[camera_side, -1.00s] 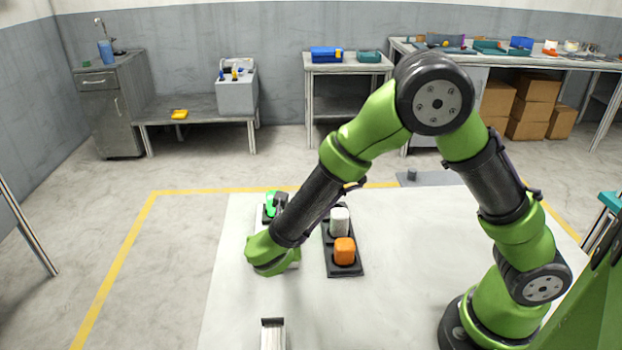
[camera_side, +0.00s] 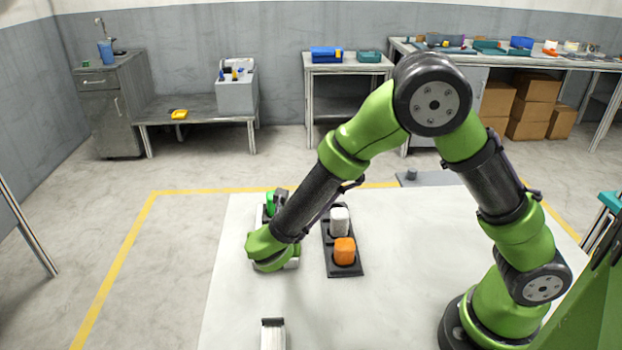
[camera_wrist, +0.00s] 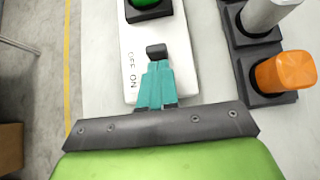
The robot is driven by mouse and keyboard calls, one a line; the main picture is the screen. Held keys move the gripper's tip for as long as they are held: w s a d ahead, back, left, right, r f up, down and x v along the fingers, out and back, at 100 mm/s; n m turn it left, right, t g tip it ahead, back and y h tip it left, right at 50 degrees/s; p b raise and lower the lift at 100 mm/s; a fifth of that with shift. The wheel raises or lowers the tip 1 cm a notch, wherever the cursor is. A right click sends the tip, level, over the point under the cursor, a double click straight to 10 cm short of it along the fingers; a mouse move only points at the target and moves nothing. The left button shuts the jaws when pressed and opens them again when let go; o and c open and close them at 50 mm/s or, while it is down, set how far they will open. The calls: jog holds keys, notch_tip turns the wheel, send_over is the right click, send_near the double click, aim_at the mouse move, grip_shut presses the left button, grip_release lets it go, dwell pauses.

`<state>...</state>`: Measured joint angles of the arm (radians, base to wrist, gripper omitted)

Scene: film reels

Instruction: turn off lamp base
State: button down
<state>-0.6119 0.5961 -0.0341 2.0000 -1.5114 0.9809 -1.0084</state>
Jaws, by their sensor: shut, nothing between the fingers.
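The lamp base is a white slab (camera_wrist: 128,30) in the wrist view. A green bulb (camera_wrist: 142,3) sits in a black socket at its far end. A black switch knob (camera_wrist: 156,50) stands on the base, with OFF and ON lettered to its left; OFF is nearer the knob. My gripper (camera_wrist: 157,66) is shut and empty, its teal fingertips just on the near side of the knob. Whether they touch it, I cannot tell. In the side view the green bulb (camera_side: 269,204) shows behind my arm, and my fingers are hidden.
Right of the lamp base, a black tray (camera_side: 345,271) holds a white bulb (camera_side: 339,221) and an orange bulb (camera_side: 344,250). A grey-white object (camera_side: 272,334) stands at the table's front. The table (camera_side: 400,225) is clear right of the tray.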

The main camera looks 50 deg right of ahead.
jog(key=s+a, duration=0.1)
jog(key=s+a+r, duration=0.1)
jog(key=a, duration=0.1)
jog(key=shift+s, duration=0.35)
jog(key=v, duration=0.8)
jog(key=shift+s+r, duration=0.15)
jog(key=shift+s, duration=0.1)
jog(key=shift+a, duration=0.15)
